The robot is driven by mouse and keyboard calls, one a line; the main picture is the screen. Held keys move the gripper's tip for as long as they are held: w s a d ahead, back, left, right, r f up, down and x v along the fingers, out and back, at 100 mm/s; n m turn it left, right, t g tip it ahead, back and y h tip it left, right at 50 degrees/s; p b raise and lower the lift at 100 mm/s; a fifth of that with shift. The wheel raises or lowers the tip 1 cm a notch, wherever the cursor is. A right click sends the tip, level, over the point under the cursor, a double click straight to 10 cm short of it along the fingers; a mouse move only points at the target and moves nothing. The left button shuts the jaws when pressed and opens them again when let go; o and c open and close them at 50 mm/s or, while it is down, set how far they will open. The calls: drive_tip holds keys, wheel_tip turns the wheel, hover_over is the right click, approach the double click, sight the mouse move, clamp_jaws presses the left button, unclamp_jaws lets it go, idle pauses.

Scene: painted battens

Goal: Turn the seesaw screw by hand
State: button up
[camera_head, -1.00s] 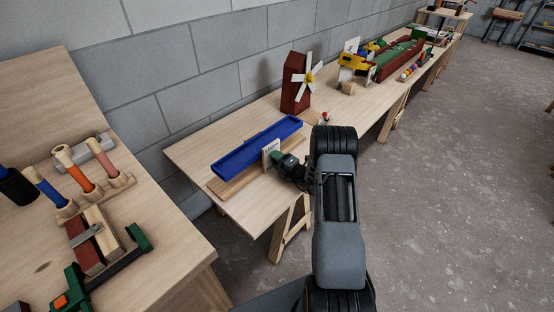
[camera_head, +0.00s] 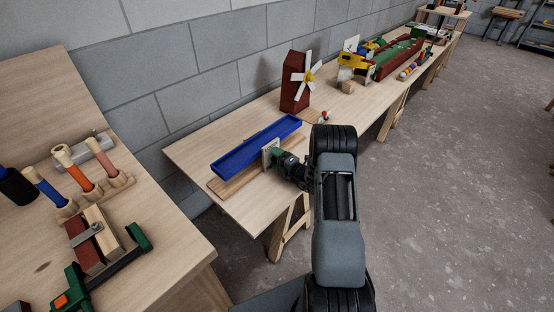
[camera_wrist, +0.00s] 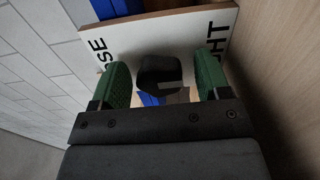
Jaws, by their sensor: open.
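The seesaw is a long blue trough (camera_head: 245,151) on a wooden base (camera_head: 222,187), on the table at the middle left in the head view. A white plate (camera_wrist: 190,28) stands at its near side, with partly hidden lettering ending in "OSE" and "GHT". A dark screw knob (camera_wrist: 158,74) sticks out from the plate in the wrist view. My gripper (camera_wrist: 161,82) is open, with one green finger on each side of the knob. Gaps show between the knob and both fingers. In the head view my gripper (camera_head: 276,155) is at the plate, and the knob is hidden.
A red windmill (camera_head: 295,82) stands behind the seesaw on the same table. Farther along are a yellow toy (camera_head: 352,61) and a green-and-red trough (camera_head: 398,60). A nearer bench at left holds handled tools (camera_head: 77,166) and a clamp (camera_head: 100,250). The floor at right is clear.

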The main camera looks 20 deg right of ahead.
drive_tip(key=shift+s, duration=0.1)
drive_tip(key=v, duration=1.3)
drive_tip(key=shift+s+d, duration=0.25)
drive_tip(key=shift+s, duration=0.05)
drive_tip(key=s+a+r+n+g+y+p, duration=0.2)
drive_tip(key=a+r+n+g+y+p, duration=0.35)
drive_tip(key=a+r+n, duration=0.75)
drive_tip(key=s+a+r+n+g+h+p, duration=0.25)
drive_tip(key=s+a+r+n+g, duration=0.65)
drive_tip(key=n, duration=0.7)
drive_tip(key=s+d+r+n+h+p, duration=0.2)
drive_tip(key=r+n+h, duration=0.3)
drive_tip(key=n, duration=0.4)
drive_tip(key=s+d+r+n+t+h+p, duration=0.1)
drive_tip(key=s+r+n+h, duration=0.3)
drive_tip(key=n, duration=0.6)
drive_tip(key=shift+s+d+r+n+h+p, duration=0.3)
drive_tip(key=shift+s+d+r+h+p, duration=0.1)
drive_tip(key=shift+s+d+h+p, duration=0.15)
